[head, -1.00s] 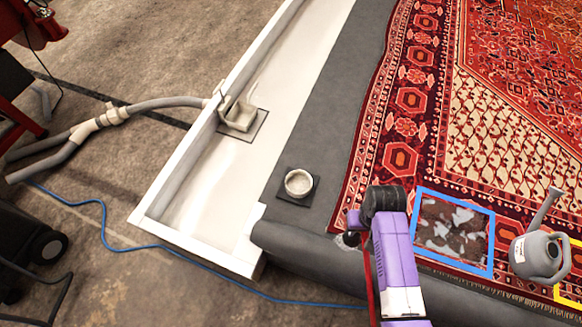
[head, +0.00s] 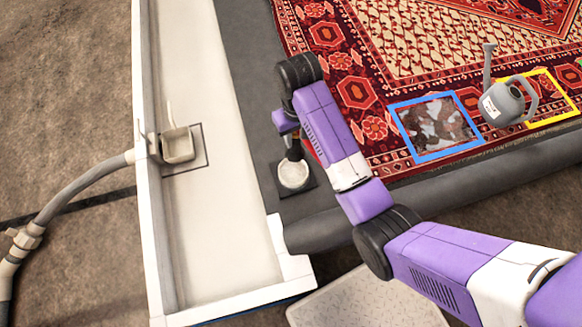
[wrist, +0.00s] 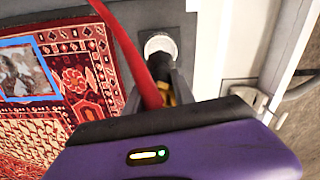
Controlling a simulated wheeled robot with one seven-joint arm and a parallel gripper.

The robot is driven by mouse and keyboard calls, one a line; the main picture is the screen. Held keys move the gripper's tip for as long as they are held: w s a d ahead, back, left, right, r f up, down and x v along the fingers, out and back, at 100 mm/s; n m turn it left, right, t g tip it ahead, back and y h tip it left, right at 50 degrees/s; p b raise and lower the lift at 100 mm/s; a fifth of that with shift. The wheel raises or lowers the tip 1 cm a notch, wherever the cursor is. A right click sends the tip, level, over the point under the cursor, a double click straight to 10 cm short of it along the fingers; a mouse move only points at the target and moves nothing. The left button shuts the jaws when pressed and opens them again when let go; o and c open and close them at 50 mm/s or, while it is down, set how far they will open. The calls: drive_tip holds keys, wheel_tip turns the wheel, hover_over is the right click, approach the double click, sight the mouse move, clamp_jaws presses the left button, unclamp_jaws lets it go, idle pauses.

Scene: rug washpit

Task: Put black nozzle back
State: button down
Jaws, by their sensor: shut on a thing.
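My gripper (head: 291,138) is above the round whitish cup (head: 293,175) on its dark square pad, at the near left corner of the grey border. A dark piece, apparently the black nozzle (head: 296,151), points down from the jaws to the cup's mouth. In the wrist view my gripper (wrist: 168,88) is shut on it, and a small yellow part shows between the fingers. The nozzle's dark end (wrist: 161,58) overlaps the cup (wrist: 160,43). I cannot tell whether its tip is inside the cup or just above it. The fingers hide much of the nozzle.
A white trough (head: 225,235) with a drain box (head: 178,145) and grey hose (head: 95,183) lies left. The patterned rug (head: 430,40) carries a blue frame (head: 462,153), a yellow frame (head: 570,88) and a grey watering can (head: 507,103). A red strip (wrist: 135,45) crosses the wrist view.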

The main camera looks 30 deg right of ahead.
sight(295, 147)
drive_tip(key=shift+w+r, duration=0.15)
drive_tip(key=shift+w, duration=0.2)
wheel_tip(295, 147, down, 19)
drive_tip(key=b, duration=0.5)
drive_tip(key=shift+b, duration=0.3)
drive_tip(key=shift+f, duration=0.25)
drive_tip(key=c, duration=1.1)
unclamp_jaws()
drive_tip(key=shift+o, duration=0.2)
drive_tip(key=shift+r, duration=0.1)
wheel_tip(295, 147, up, 12)
drive_tip(key=p, duration=0.3)
drive_tip(key=shift+p, duration=0.3)
